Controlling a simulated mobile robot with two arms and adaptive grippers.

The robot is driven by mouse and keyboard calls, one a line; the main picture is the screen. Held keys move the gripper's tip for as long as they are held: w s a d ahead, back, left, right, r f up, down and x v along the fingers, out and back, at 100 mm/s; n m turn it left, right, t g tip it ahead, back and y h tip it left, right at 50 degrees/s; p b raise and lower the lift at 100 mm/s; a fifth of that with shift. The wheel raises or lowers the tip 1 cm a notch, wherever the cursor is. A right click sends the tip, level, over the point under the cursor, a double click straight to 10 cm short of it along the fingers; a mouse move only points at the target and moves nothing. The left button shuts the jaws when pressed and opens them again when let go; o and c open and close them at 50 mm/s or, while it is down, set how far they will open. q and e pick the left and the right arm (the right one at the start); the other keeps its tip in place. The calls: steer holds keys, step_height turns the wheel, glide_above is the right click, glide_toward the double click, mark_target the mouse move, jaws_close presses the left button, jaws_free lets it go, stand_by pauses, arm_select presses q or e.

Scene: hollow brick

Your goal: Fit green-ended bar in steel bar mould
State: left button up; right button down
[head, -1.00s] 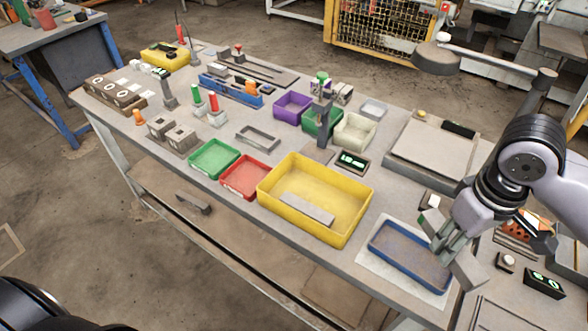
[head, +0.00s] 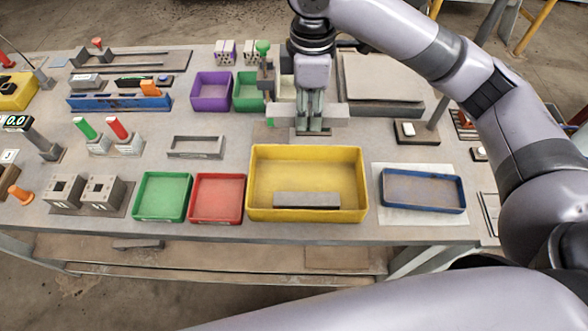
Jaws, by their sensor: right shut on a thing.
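My right gripper (head: 309,124) points down behind the yellow bin, shut on a grey bar (head: 335,115). The steel bar mould (head: 196,155), a shallow grey rectangular frame, lies on the table to the left of the gripper, behind the green and red trays. The mould looks empty. My left gripper is not in view.
The yellow bin (head: 258,185) holds another grey bar (head: 307,200). Green (head: 146,212) and red (head: 217,213) trays stand left of it, a blue tray (head: 423,206) right. Purple (head: 211,92) and green bins stand behind. Red and green-handled items stand left of the mould.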

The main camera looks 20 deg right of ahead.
steer(key=shift+s+d, duration=0.15)
steer(key=shift+d, duration=0.05)
steer(key=shift+f, duration=0.3)
steer(key=p, duration=0.1)
glide_above(305, 175)
step_height(305, 175, down, 15)
steer(key=shift+f, duration=0.1)
step_height(305, 175, down, 3)
steer(key=shift+r+p, duration=0.15)
steer(key=shift+p, duration=0.75)
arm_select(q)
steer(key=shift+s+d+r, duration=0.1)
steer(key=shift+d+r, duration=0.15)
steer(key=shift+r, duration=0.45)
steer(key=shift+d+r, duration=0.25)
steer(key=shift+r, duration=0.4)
arm_select(e)
steer(key=shift+f, duration=0.55)
steer(key=shift+f, duration=0.2)
steer(key=c, duration=1.2)
jaws_free()
